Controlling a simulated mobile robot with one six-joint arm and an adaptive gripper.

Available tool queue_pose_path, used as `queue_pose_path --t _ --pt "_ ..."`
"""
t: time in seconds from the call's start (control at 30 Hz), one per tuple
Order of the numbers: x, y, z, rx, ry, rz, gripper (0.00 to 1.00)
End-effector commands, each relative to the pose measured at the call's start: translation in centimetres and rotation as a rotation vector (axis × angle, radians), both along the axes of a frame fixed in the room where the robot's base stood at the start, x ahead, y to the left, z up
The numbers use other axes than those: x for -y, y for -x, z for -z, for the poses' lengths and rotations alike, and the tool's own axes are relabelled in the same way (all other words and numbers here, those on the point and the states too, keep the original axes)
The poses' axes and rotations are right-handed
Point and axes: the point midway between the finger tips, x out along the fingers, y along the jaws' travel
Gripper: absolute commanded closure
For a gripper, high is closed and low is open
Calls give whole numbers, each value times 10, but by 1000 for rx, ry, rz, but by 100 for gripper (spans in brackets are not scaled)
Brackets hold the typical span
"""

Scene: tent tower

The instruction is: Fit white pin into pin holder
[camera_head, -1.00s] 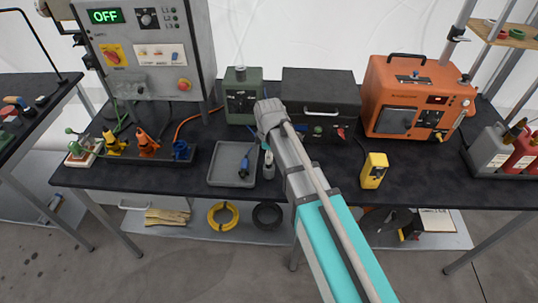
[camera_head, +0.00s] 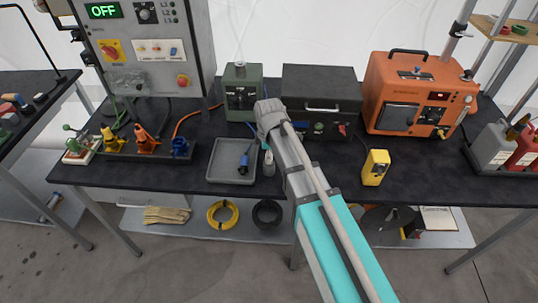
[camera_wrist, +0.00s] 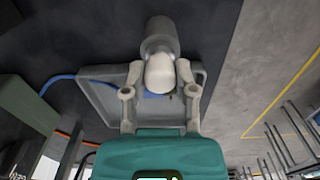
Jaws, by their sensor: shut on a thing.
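The white pin (camera_wrist: 160,74) shows in the wrist view as a pale rounded piece between the two fingers of my gripper (camera_wrist: 160,92). My gripper is shut on it. A grey cylinder, which looks like the pin holder (camera_wrist: 160,34), lies just beyond the pin and in line with it. The pin overlaps its near edge, and I cannot tell whether the pin is inside it or only in front of it. In the head view the grey holder (camera_head: 268,167) stands on the table right of the grey tray, and my arm hides most of the gripper and the pin.
The grey tray (camera_head: 214,164) holds a blue-ended connector (camera_head: 244,161). A green box (camera_head: 242,92) and a dark case (camera_head: 320,92) stand behind. A yellow device (camera_head: 375,168) is right of my arm. Coloured connectors (camera_head: 145,140) stand at the left. The table front is mostly clear.

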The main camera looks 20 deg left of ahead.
Motion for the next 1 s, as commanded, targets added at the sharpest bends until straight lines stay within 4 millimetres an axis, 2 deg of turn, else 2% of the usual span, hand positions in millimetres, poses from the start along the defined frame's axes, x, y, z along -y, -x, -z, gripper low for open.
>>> queue_pose_path --t 0.2,0.23,0.43,1.0 --pt "0 0 5 0 0 0 100" --pt "0 0 4 0 0 0 61" --pt "0 0 4 0 0 0 24" --pt "0 0 0 0 0 0 23"
